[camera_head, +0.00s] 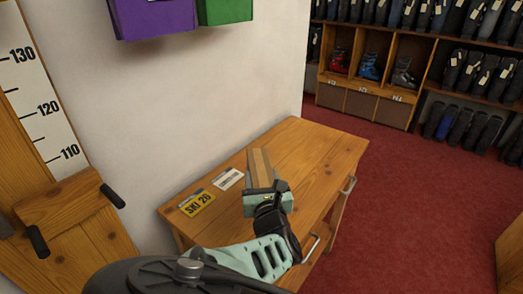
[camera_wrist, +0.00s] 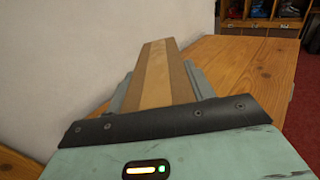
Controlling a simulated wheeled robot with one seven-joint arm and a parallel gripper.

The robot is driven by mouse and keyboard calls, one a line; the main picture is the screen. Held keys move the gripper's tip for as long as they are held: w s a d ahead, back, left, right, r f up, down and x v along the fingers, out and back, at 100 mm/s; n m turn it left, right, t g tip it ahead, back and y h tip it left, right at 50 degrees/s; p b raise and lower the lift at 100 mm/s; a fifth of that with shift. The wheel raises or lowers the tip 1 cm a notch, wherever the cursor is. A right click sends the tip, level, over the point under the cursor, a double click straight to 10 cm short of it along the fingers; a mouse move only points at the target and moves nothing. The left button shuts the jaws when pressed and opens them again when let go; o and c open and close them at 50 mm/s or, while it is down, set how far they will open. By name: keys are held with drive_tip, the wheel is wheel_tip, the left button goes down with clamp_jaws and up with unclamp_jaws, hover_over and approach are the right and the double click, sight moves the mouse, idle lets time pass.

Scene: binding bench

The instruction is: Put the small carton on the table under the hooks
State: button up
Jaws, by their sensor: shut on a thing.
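The small carton (camera_head: 261,161) is brown with a lighter strip along its middle. My gripper (camera_head: 262,182) is shut on it, with a grey finger on each side. In the wrist view the carton (camera_wrist: 163,78) points away from my gripper (camera_wrist: 157,95), between the two fingers. It is over the wooden table (camera_head: 318,150); I cannot tell whether it touches the top. The table's bare top also shows in the wrist view (camera_wrist: 240,75). No hooks can be made out clearly.
A yellow "SKI 26" card (camera_head: 197,203) and a white label (camera_head: 228,178) lie on the table's left part. A purple bin (camera_head: 152,18) and a green one (camera_head: 224,10) are on the wall above. The table's far right part is clear. A height board (camera_head: 38,100) stands left.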

drive_tip(key=shift+f, duration=2.4)
drive_tip(key=o, duration=1.1)
drive_tip(key=shift+f, duration=0.15)
